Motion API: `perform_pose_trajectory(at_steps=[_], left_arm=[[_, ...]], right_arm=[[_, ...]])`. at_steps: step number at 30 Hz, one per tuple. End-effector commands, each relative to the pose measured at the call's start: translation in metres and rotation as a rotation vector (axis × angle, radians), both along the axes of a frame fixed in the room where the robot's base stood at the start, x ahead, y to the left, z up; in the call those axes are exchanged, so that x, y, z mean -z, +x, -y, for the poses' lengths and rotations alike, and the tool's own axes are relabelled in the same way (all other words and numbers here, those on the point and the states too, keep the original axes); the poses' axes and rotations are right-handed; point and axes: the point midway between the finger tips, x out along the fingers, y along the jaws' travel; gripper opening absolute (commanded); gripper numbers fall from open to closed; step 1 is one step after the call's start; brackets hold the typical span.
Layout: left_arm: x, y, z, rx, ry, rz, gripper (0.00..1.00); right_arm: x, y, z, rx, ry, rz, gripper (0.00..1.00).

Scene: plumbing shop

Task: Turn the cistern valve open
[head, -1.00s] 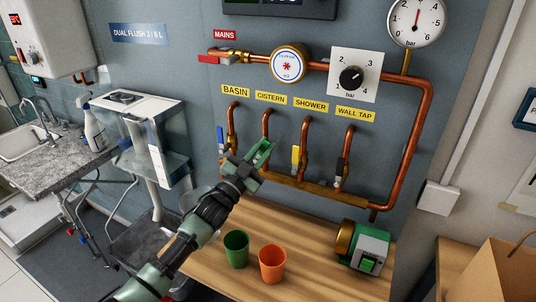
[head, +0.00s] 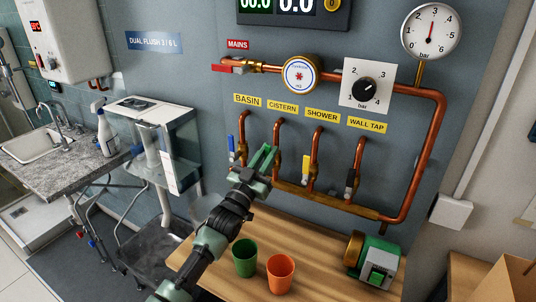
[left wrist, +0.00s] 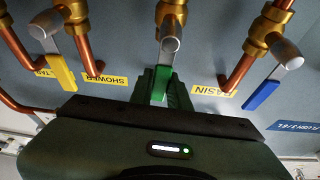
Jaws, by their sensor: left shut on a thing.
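The cistern valve (head: 277,161) is on the second copper branch from the left, under the yellow CISTERN label (head: 283,107). My left gripper (head: 264,158) is at this valve and partly covers it. In the left wrist view, which is upside down, the valve's grey hub (left wrist: 172,40) and its green-sleeved lever (left wrist: 160,84) are in the middle. The left gripper (left wrist: 164,88) is shut on that lever, which lies between its fingers. The lever points away from the hub toward my gripper body. My right gripper is out of view.
The blue basin lever (head: 231,143) is close on the left, and the yellow shower lever (head: 307,169) on the right. The black wall tap lever (head: 350,180) is further right. A green cup (head: 244,258), an orange cup (head: 280,273) and a green-grey pump (head: 378,265) stand on the wooden bench below.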

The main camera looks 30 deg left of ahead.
Motion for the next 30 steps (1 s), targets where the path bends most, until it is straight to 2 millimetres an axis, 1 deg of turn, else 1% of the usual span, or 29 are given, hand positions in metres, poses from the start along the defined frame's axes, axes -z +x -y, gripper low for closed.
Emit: perform_pose_trajectory(at_steps=[1, 5, 6, 8, 9, 17, 20, 23, 30], left_arm=[[0.005, 0.0, 0.001, 0.001, -0.001, -0.009, 0.0], [0.005, 0.0, 0.001, 0.001, -0.001, -0.009, 0.0], [0.005, 0.0, 0.001, 0.001, 0.0, -0.009, 0.2], [0.005, 0.0, 0.001, 0.001, 0.0, -0.009, 0.37], [0.004, 0.0, 0.001, 0.001, 0.0, -0.008, 0.39], [0.002, 0.0, 0.0, 0.0, 0.001, -0.004, 0.39], [0.005, -0.005, 0.0, -0.001, 0.001, -0.004, 0.39], [0.012, -0.017, -0.001, -0.001, 0.001, -0.006, 0.39], [0.028, -0.055, -0.003, 0.0, 0.002, -0.006, 0.39]], right_arm=[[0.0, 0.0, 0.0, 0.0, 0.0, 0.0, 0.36], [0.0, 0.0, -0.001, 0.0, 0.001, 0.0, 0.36], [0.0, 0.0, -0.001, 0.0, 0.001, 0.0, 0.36], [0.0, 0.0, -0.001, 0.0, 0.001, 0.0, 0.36], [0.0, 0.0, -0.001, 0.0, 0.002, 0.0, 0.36], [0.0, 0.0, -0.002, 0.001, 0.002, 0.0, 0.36], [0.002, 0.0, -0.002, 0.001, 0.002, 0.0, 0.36], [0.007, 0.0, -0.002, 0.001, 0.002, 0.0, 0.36], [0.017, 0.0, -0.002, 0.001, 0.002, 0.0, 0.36]])
